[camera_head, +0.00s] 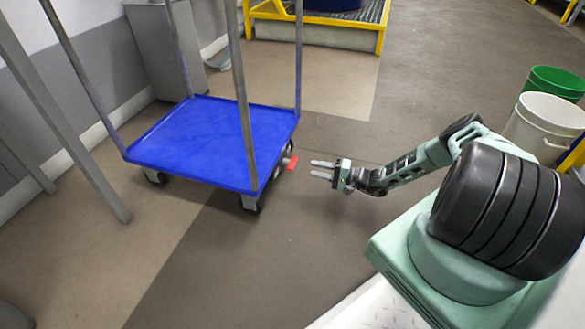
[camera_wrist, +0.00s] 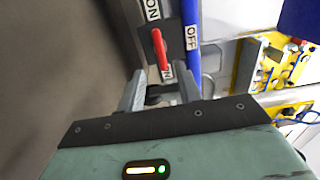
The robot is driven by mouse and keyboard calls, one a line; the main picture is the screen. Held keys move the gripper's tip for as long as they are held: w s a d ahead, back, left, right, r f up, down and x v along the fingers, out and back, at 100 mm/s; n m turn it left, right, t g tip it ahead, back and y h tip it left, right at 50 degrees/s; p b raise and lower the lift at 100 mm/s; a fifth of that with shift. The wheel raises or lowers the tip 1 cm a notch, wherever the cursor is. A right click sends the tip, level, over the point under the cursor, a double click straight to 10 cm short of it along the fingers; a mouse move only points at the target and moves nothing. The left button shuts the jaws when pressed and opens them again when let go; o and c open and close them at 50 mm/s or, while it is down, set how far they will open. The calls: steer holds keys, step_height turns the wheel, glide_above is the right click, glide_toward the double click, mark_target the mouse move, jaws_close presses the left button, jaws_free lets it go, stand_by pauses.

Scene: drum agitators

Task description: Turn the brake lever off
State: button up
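The brake lever (camera_head: 292,163) is a small red handle at the near right corner of a blue platform cart (camera_head: 205,140). In the wrist view the red lever (camera_wrist: 160,48) lies on a dark plate beside a blue edge. An "ON" label (camera_wrist: 152,9) shows above it, an "OFF" label (camera_wrist: 191,38) to its right, and a partly hidden white label sits at its lower end. My gripper (camera_head: 313,168) is open and empty, just right of the lever. In the wrist view the fingers of my gripper (camera_wrist: 162,77) straddle the lever's line. I cannot tell whether they touch it.
The cart has tall grey posts (camera_head: 242,95) and black wheels (camera_head: 251,204). A white bucket (camera_head: 541,125) and a green bucket (camera_head: 556,81) stand at the right. A yellow-framed grated platform (camera_head: 317,37) is at the back. The floor around my gripper is clear.

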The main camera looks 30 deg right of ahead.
mark_target(295, 164)
steer(key=b+x, duration=0.3)
steer(key=x, duration=0.6)
steer(key=shift+w+a+b, duration=0.25)
steer(key=shift+b, duration=0.15)
jaws_close()
